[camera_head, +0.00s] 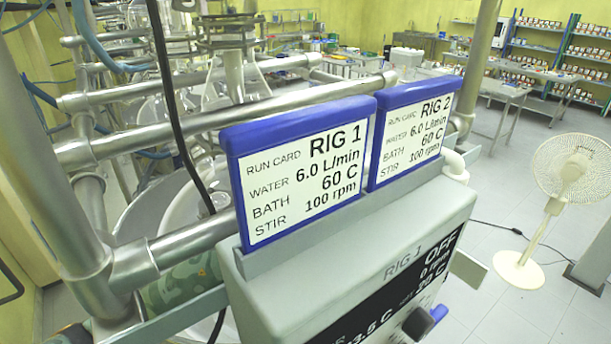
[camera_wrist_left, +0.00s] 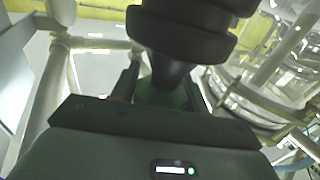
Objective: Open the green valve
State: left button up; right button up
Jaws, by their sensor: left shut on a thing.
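In the left wrist view my left gripper (camera_wrist_left: 163,92) reaches up from the bottom of the picture, its dark fingers on either side of a dark green part. This green part, seemingly the green valve (camera_wrist_left: 160,98), is mostly hidden between the fingers and behind a dark stepped part (camera_wrist_left: 182,35) in front. The gripper is shut on it. How far the valve is turned cannot be told. In the head view neither gripper can be made out, and the green valve is not clearly seen. My right gripper is in neither view.
In the head view, a grey control box (camera_head: 300,285) reads RIG 1 and OFF. Blue-framed run cards for RIG 1 (camera_head: 300,170) and RIG 2 (camera_head: 412,130) stand on it. Metal pipes (camera_head: 220,115) and glassware fill the left. A white fan (camera_head: 572,170) stands right on open floor.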

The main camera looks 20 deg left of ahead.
pick_arm(q)
jog(key=o, duration=0.9)
jog(key=shift+o, duration=0.5)
jog(key=shift+s+a+r, duration=0.1)
jog(key=shift+s, duration=0.05)
jog(key=shift+m+h, duration=0.3)
